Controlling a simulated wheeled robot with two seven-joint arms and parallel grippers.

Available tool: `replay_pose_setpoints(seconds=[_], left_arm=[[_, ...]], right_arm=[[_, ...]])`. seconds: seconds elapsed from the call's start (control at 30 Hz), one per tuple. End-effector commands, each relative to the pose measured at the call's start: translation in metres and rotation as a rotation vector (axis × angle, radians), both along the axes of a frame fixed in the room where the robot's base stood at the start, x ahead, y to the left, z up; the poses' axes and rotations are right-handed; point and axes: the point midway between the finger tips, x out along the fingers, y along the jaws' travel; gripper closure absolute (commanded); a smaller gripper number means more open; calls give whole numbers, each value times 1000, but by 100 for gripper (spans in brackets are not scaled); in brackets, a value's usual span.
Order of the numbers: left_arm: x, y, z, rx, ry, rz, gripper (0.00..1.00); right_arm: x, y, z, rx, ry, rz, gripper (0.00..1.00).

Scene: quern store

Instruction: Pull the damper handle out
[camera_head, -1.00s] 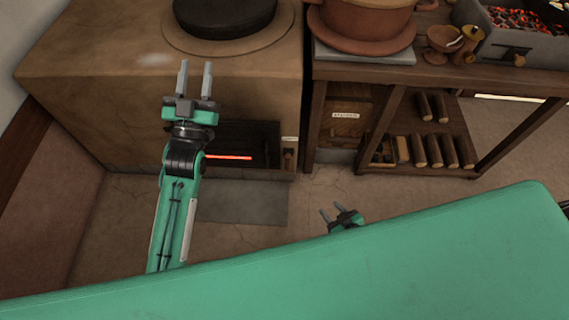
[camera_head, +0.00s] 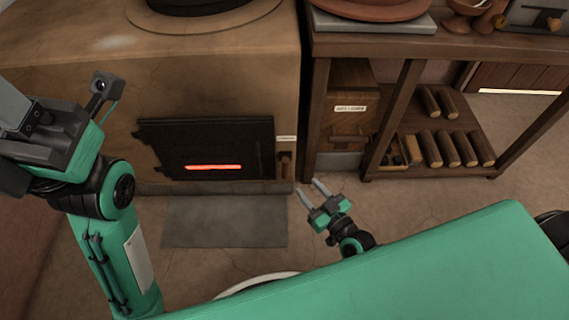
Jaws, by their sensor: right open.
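A small wooden handle (camera_head: 285,164), which looks like the damper handle, sits upright on the stove front, right of the black fire door. A pale label (camera_head: 286,139) is just above it, too small to read. My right gripper (camera_head: 312,190) is open and empty, below and slightly right of the handle in the picture, apart from it, with its fingers pointing up and left. My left gripper (camera_head: 60,125) is large at the left edge, in front of the stove, away from the handle. Its fingers are not clear.
The clay stove (camera_head: 220,75) has a black fire door (camera_head: 207,135) with a glowing slot. A dark plate (camera_head: 225,222) lies on the floor before it. Right of it stands a wooden table (camera_head: 400,45) with a labelled drawer box (camera_head: 350,115) and several logs (camera_head: 447,148) beneath.

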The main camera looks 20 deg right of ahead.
Motion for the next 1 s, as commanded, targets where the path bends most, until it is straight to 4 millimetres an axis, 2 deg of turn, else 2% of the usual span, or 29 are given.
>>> replay_pose_setpoints(seconds=[0.3, 0.5, 0.7, 1.0], left_arm=[[-3, 5, 3, -31, -30, -8, 64], [-6, 7, 7, -46, -44, -14, 64], [-8, 8, 10, -52, -51, -18, 64], [-8, 8, 11, -51, -51, -19, 64]], right_arm=[[64, 21, -3, 4, -3, -1, 58], [98, 32, -2, 3, -1, -1, 58], [116, 37, -1, 1, 0, 0, 58], [119, 38, 0, 0, 1, 0, 58]])
